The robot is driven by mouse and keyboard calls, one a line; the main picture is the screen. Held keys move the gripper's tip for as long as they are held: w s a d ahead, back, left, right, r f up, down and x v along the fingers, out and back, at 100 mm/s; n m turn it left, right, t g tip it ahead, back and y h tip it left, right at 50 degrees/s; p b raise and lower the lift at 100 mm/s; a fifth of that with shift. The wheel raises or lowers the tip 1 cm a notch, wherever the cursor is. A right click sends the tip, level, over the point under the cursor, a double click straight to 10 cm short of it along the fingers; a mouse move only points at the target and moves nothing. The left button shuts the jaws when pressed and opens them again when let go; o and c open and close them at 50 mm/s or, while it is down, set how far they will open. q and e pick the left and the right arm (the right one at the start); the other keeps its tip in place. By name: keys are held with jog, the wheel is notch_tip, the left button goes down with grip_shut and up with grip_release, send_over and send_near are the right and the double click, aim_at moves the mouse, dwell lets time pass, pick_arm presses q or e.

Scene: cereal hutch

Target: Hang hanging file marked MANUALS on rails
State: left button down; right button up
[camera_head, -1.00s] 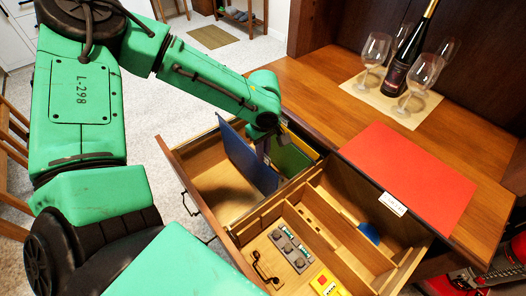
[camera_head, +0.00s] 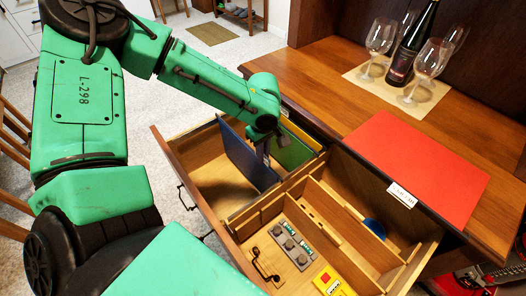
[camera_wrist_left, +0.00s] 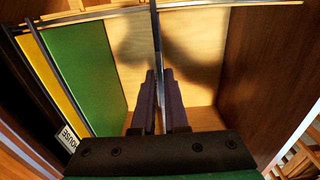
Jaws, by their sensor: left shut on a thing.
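The blue hanging file (camera_head: 243,158) is upright in the rear section of the open drawer. My left gripper (camera_head: 264,152) is shut on its top edge. In the left wrist view the blue file (camera_wrist_left: 157,50) shows edge-on between the fingers of the left gripper (camera_wrist_left: 158,78). No MANUALS mark can be read on it. A metal rail (camera_wrist_left: 235,4) crosses the top of the left wrist view, near one end of the file; whether the file's hooks rest on it cannot be told. My right gripper is not in view.
A green file (camera_wrist_left: 88,70) and a yellow file (camera_wrist_left: 50,75) hang beside the blue one. A label reading HOUSE (camera_wrist_left: 67,138) shows nearby. A red file (camera_head: 415,165) with an unreadable tag lies on the counter by the glasses (camera_head: 430,65) and bottle (camera_head: 412,45).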

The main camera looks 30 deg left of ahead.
pick_arm(q)
jog(key=shift+f+b, duration=0.3)
jog(key=shift+f, duration=0.25)
jog(key=shift+r, duration=0.15)
jog(key=c, duration=0.5)
grip_release()
jog(key=shift+c, duration=0.2)
jog(key=shift+r, duration=0.15)
jog(key=shift+r+p, duration=2.25)
jog(key=shift+r, duration=0.15)
